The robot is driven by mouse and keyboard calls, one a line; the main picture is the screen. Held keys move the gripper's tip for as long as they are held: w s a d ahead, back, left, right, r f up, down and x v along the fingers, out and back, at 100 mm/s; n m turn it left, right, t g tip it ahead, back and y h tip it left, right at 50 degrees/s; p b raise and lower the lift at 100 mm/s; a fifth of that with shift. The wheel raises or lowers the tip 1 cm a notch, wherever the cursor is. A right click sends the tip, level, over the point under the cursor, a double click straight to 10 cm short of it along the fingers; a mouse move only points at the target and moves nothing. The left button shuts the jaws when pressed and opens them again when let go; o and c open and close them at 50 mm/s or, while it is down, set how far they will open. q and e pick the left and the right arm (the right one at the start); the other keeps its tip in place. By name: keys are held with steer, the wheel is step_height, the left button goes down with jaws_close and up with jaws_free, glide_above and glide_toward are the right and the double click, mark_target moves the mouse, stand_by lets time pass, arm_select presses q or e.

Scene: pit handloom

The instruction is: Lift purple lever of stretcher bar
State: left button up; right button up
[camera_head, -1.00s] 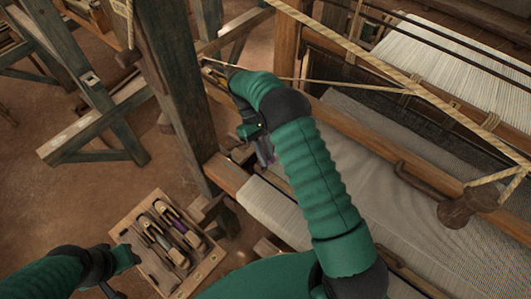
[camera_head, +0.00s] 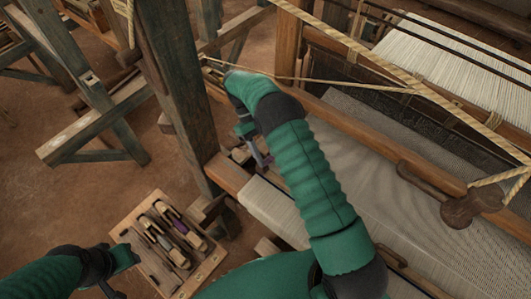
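My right arm reaches across the middle of the head view in a green sleeve. Its gripper (camera_head: 259,152) points down at the left edge of the loom's cloth, close to the wooden side beam. A small purplish piece, perhaps the purple lever (camera_head: 268,160), shows right at the fingertips. I cannot tell whether the fingers touch or hold it. The stretcher bar itself is not clearly seen; my forearm covers part of the cloth. My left gripper (camera_head: 112,291) is low at the left edge of the tool tray, small and dark, its fingers hard to make out.
A wooden tray (camera_head: 207,270) with several shuttles, one with purple thread, lies on the floor at lower left. A thick upright post (camera_head: 178,95) stands left of my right gripper.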

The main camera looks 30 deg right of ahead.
step_height(320, 180, up, 2)
steer(key=b, duration=0.3)
steer(key=shift+w+r, duration=0.1)
steer(key=shift+r, duration=0.05)
steer(key=s+a+r+b, duration=0.2)
steer(key=s+a+b, duration=0.4)
steer(key=s, duration=0.8)
steer(key=shift+a+r, duration=0.3)
steer(key=shift+a, duration=0.75)
steer(key=shift+d, duration=0.15)
steer(key=shift+s+f, duration=0.1)
